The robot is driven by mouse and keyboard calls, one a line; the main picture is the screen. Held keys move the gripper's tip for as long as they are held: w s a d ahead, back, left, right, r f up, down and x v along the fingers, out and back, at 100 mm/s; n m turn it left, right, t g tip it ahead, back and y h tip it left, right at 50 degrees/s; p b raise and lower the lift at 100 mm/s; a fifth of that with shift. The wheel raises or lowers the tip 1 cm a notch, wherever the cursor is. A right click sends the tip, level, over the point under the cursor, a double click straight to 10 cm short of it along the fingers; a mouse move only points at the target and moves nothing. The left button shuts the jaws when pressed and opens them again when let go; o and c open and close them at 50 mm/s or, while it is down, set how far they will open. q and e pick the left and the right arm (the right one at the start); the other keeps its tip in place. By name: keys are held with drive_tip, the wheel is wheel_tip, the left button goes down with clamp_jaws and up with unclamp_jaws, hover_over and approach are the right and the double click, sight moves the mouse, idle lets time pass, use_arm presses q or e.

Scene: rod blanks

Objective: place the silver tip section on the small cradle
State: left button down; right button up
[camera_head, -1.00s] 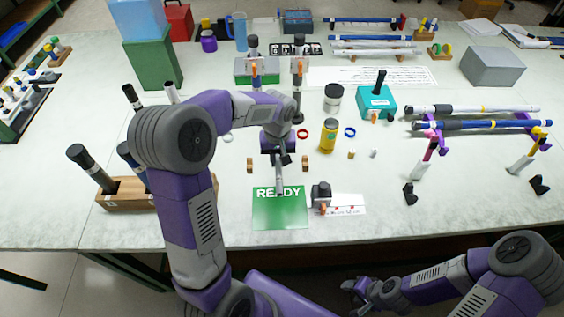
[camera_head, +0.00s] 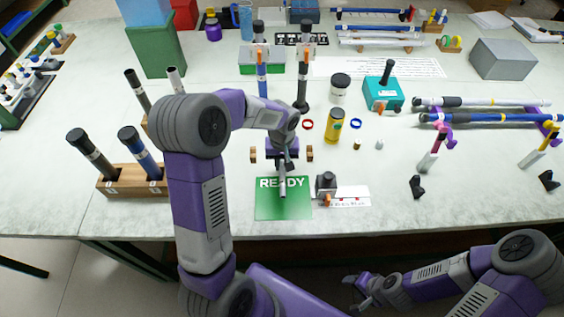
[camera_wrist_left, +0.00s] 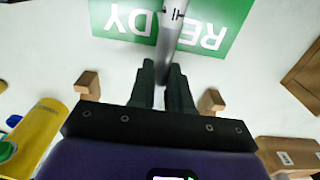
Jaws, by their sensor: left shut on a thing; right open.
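My left gripper (camera_head: 284,165) is shut on the silver tip section (camera_head: 283,186), a short grey rod. The rod points toward the front of the table, its near end over the green READY mat (camera_head: 264,206). In the left wrist view the fingers (camera_wrist_left: 161,95) close around the silver tip section (camera_wrist_left: 172,40). The small cradle appears to be two small wooden blocks, left (camera_head: 253,154) and right (camera_head: 309,153). My gripper is between them in the picture, the rod crosswise to their line. Whether the rod touches the mat is unclear. My right gripper (camera_head: 358,289) is open near the bottom, before the table.
A black-topped item (camera_head: 326,183) and a white label card stand right of the mat. A yellow bottle (camera_head: 334,126) and small rings are behind. Dark rods stand in a wooden block (camera_head: 124,184) at left. Long rods lie on supports at right. The table's front left is bare.

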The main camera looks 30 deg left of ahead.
use_arm(q)
drive_tip(key=shift+f, duration=0.4)
drive_tip(key=c, duration=1.1)
unclamp_jaws()
drive_tip(key=shift+o, duration=0.2)
drive_tip(key=shift+r, duration=0.55)
wheel_tip(320, 180, up, 12)
drive_tip(key=p, duration=0.3)
drive_tip(key=shift+r+p, duration=0.15)
drive_tip(key=shift+p, duration=0.15)
